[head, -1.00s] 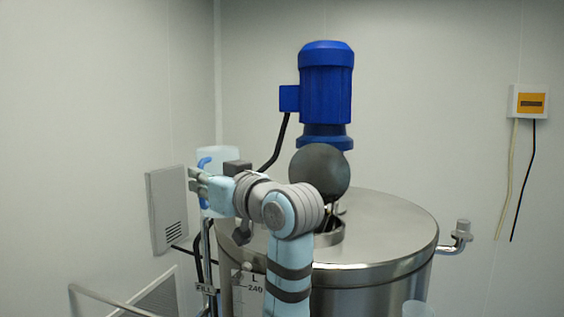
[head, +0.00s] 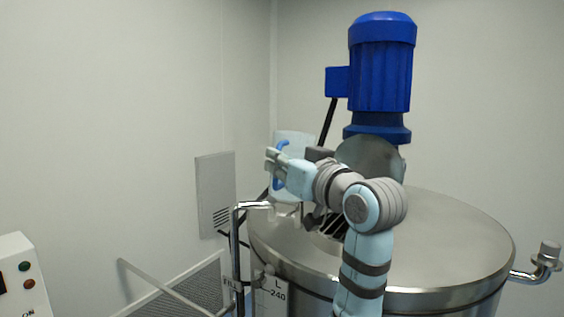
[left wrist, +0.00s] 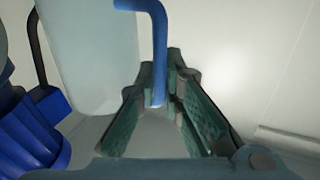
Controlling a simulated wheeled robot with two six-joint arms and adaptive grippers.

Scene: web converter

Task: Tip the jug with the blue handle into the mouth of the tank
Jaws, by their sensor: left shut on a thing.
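The pale translucent jug (head: 291,140) is in the head view, behind my left gripper (head: 272,163), which is shut on its blue handle (head: 281,151). The jug looks about upright, above the left far part of the steel tank's lid (head: 455,235). In the left wrist view the jug's wall (left wrist: 90,50) fills the upper left, and the blue handle (left wrist: 158,50) runs down between the fingers of my left gripper (left wrist: 165,85). The tank mouth (head: 330,226) shows as dark slots, mostly hidden by my left arm. My right gripper is out of view.
A blue motor (head: 380,70) stands over the tank close to the jug; it also shows in the left wrist view (left wrist: 30,140). A bent steel pipe (head: 238,235) rises at the tank's left side. A control box (head: 18,275) is at lower left.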

